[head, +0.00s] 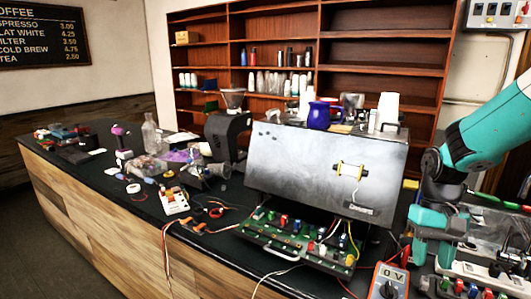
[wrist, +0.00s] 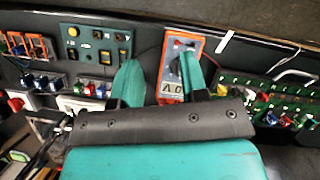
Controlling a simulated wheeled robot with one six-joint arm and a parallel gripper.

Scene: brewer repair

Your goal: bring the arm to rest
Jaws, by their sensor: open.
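My teal arm (head: 490,130) reaches in from the right side of the head view, bent at a dark joint. My gripper (head: 424,245) hangs low over the right part of the counter. In the wrist view my gripper (wrist: 158,65) has its two teal fingers apart, with nothing seen held between them. An orange multimeter (head: 388,284) lies near the counter's front edge, left of and below the gripper. In the wrist view the multimeter (wrist: 170,88) shows behind and between the fingers, partly hidden by the right one.
A brewer with a grey front panel (head: 300,170) stands mid-counter, a green terminal board (head: 290,240) before it. Boards and a power strip (head: 490,272) crowd the area below my arm. Loose wires cross the front edge. Shelves (head: 385,60) stand behind. The floor at left (head: 50,240) is clear.

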